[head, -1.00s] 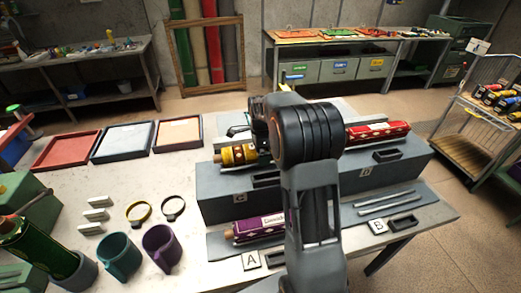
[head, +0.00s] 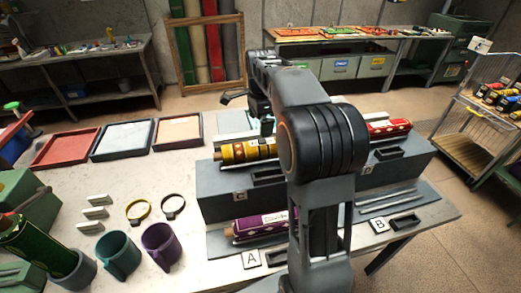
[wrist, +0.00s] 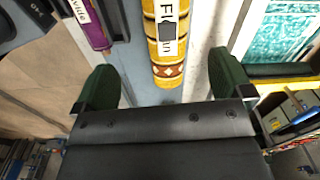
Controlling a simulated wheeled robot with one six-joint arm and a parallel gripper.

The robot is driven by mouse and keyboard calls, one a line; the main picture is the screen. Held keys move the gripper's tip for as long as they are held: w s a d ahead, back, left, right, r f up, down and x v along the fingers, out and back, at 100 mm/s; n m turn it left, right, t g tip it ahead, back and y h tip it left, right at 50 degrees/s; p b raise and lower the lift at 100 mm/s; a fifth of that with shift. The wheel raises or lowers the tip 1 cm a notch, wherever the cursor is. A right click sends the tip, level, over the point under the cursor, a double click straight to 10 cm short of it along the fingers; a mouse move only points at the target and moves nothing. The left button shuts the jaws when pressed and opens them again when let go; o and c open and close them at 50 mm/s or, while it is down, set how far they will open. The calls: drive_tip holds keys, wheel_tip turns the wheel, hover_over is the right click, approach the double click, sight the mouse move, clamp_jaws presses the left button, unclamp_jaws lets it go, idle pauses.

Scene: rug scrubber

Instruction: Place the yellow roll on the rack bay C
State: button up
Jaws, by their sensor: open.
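The yellow roll (head: 248,151), with brown and white bands, lies on the upper step of the grey rack, in bay C behind the C label (head: 240,195). Its right end is hidden behind my arm. In the wrist view the yellow roll (wrist: 166,40) shows beyond and between the fingertips, with a name label on it. My gripper (wrist: 163,78) is open and empty, apart from the roll. In the head view it is behind and above the rack, partly hidden by my arm.
A purple roll (head: 262,224) lies in bay A on the lower step. A red roll (head: 390,127) lies in bay D. Bay B (head: 379,225) has no roll. Mugs, rings and shallow trays stand left of the rack.

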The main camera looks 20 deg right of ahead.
drive_tip(key=s+a+f+n+t, duration=0.2)
drive_tip(key=s+a+n, duration=0.3)
drive_tip(key=s+n, duration=0.4)
drive_tip(key=s+a+f+n+t, duration=0.2)
drive_tip(key=s+a+n, duration=0.3)
drive_tip(key=s+n, duration=0.5)
drive_tip(key=shift+s+t, duration=0.3)
drive_tip(key=shift+s, duration=0.75)
